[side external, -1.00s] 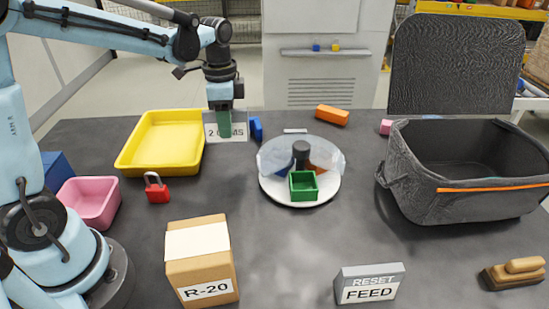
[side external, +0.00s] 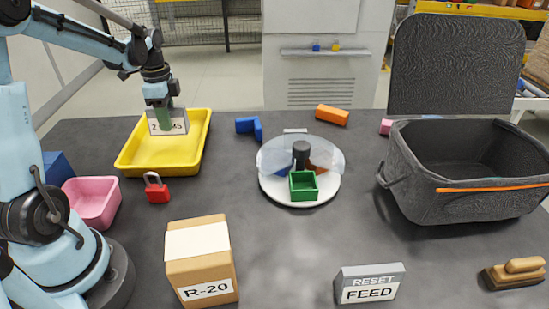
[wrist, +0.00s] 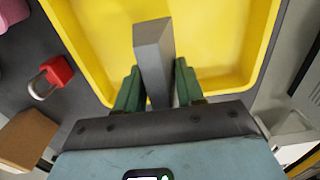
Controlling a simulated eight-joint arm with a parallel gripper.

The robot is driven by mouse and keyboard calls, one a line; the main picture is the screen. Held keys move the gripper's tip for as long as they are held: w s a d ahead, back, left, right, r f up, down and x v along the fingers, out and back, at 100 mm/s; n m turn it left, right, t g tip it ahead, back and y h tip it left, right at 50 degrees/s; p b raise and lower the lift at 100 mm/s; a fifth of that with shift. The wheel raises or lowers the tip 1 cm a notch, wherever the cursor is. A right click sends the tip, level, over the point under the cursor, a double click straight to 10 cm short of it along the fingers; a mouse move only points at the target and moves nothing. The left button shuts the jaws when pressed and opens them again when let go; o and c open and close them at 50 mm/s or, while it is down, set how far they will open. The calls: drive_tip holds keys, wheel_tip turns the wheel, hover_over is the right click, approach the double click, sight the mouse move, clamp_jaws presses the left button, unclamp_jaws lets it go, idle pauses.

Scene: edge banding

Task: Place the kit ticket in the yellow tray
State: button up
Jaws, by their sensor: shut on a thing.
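The kit ticket (side external: 181,122) is a grey block with dark print on its front face. My gripper (side external: 164,118) is shut on it and holds it upright over the yellow tray (side external: 135,160). In the wrist view the ticket (wrist: 152,45) shows edge-on between the green fingers of my gripper (wrist: 157,88), with the yellow tray (wrist: 225,40) beneath. The tray looks empty. I cannot tell exactly how high the ticket is above the tray floor.
A red padlock (side external: 157,190) and a pink bin (side external: 92,203) stand near the tray. A blue part (side external: 248,126) lies to its right.

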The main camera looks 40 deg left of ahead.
drive_tip(key=shift+s+a+f, duration=0.1)
drive_tip(key=shift+a+f, duration=0.65)
drive_tip(key=shift+a, duration=0.3)
drive_tip(key=shift+f, duration=1.9)
drive_tip(key=shift+f, duration=0.15)
drive_tip(key=o, duration=1.1)
